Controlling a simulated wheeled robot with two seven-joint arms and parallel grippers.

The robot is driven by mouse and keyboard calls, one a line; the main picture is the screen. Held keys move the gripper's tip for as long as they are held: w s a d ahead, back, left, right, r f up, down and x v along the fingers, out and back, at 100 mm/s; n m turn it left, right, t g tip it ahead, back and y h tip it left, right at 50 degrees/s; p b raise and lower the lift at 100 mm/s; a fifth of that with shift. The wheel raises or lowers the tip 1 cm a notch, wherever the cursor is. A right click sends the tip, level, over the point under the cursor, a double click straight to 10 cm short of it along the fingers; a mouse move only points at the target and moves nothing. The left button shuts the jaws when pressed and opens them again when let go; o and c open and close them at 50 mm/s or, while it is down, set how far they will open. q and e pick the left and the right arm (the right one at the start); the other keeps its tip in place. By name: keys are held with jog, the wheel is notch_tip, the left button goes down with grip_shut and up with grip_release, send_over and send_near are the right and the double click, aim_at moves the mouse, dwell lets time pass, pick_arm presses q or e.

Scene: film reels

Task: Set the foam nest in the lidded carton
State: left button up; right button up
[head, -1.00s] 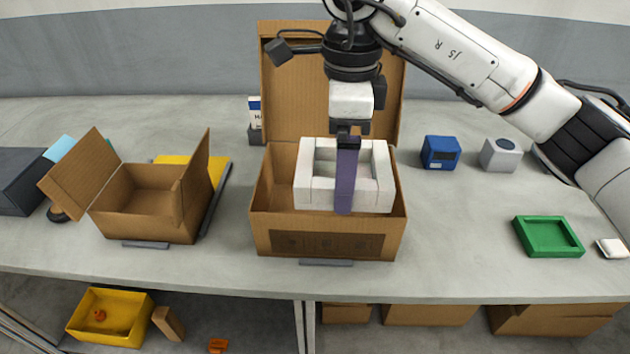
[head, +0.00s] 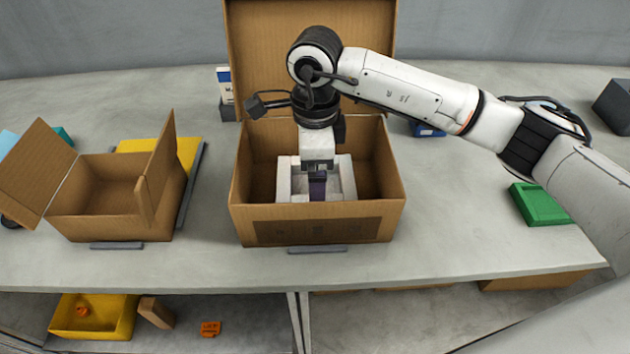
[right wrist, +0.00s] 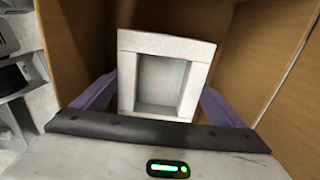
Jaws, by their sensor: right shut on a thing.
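The lidded carton (head: 265,226) stands on the table with its lid (head: 258,50) raised upright at the back. My right gripper (head: 317,188) reaches in from above, shut on the nest. In the right wrist view the nest (right wrist: 165,42) sits between the two purple fingers, its rectangular hollow facing the camera, with carton walls around it. Whether its underside touches the carton floor is hidden. My left gripper is not in view.
A smaller open carton (head: 95,222) with spread flaps stands to the left, by a yellow item (head: 188,150). A green tray (head: 540,205) lies at the right, and a blue box (head: 428,130) is partly behind my arm. A yellow bin (head: 110,325) is below the table.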

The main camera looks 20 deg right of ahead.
jog(key=shift+f, duration=0.55)
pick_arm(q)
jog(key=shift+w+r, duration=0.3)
pick_arm(e)
jog(key=shift+f, duration=0.1)
jog(key=shift+f, duration=0.15)
jog(key=o, duration=0.8)
jog(key=shift+c, duration=0.2)
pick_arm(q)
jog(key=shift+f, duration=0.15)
